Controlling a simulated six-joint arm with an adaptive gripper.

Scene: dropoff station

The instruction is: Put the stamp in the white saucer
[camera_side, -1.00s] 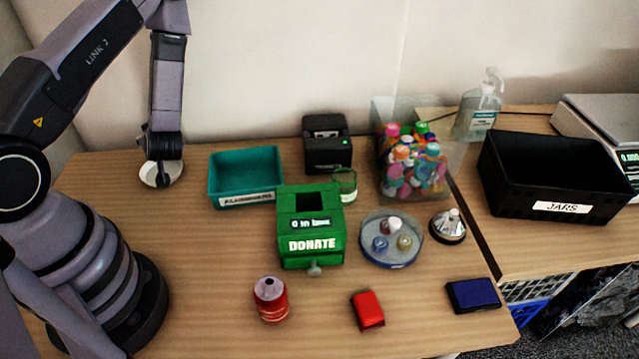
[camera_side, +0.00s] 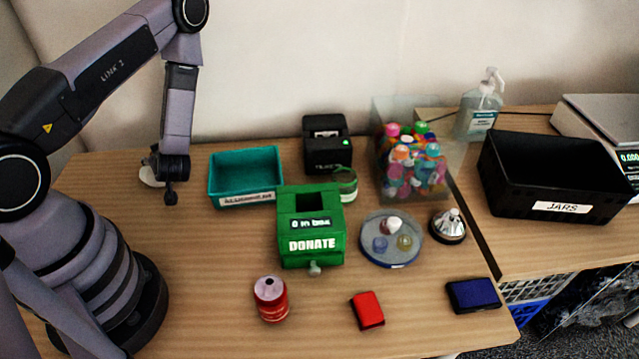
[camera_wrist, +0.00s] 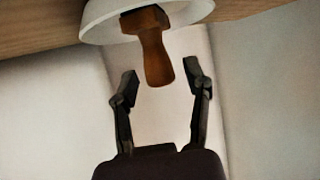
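The stamp (camera_wrist: 154,50) has a brown wooden handle and shows against the white saucer (camera_wrist: 97,22) in the wrist view. Its upper part overlaps the saucer; whether its base rests there is hidden. My gripper (camera_wrist: 160,70) is open, with a finger on each side of the handle's end and clear gaps to both. In the side view my gripper (camera_side: 170,197) is low at the back left of the table, in front of the saucer (camera_side: 147,176), whose left edge alone shows. I cannot make out the stamp there.
A teal tray (camera_side: 245,198) stands just right of my gripper. Beyond it are a green donation box (camera_side: 312,245), a black printer (camera_side: 327,155) and a bin of colourful caps (camera_side: 412,165). A red can (camera_side: 270,300) is at the front. The front-left table is clear.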

